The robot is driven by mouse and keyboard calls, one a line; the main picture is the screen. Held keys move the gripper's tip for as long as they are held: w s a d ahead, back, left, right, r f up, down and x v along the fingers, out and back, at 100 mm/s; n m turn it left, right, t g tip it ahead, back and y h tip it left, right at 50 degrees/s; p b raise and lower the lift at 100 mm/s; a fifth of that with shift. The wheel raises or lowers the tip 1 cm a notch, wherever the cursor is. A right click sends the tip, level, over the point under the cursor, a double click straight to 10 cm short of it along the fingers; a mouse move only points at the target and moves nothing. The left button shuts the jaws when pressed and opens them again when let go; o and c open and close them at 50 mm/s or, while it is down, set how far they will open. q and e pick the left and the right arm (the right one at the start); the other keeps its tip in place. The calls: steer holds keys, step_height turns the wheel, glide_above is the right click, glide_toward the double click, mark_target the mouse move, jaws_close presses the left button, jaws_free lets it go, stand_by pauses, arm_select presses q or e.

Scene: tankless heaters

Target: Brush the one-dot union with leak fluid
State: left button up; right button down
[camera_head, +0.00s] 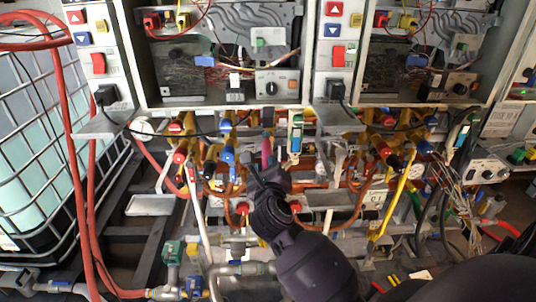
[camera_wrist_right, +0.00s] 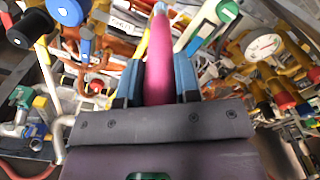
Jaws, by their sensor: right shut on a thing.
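My right gripper (camera_head: 264,164) reaches up from the lower middle to the pipework under the left heater. It is shut on a pink-handled brush (camera_head: 267,147). In the right wrist view the blue-grey fingers of the right gripper (camera_wrist_right: 157,78) press both sides of the pink handle (camera_wrist_right: 158,55), which points away from me toward the pipes. The brush's pale far end (camera_wrist_right: 159,8) is at the top edge, and I cannot tell whether it touches anything. I cannot make out dot marks, so I cannot tell which fitting is the one-dot union. My left gripper is not in view.
Two open heater cabinets (camera_head: 311,55) stand above crowded pipes and valves. A round gauge (camera_wrist_right: 263,46) is right of the brush in the wrist view. Red hoses (camera_head: 77,160) hang at left before a caged tank (camera_head: 35,150). A yellow pipe (camera_head: 396,195) rises at right.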

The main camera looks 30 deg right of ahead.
mark_target(267, 148)
stand_by(0.4)
steer(key=shift+x, duration=4.45)
steer(key=shift+d, duration=0.1)
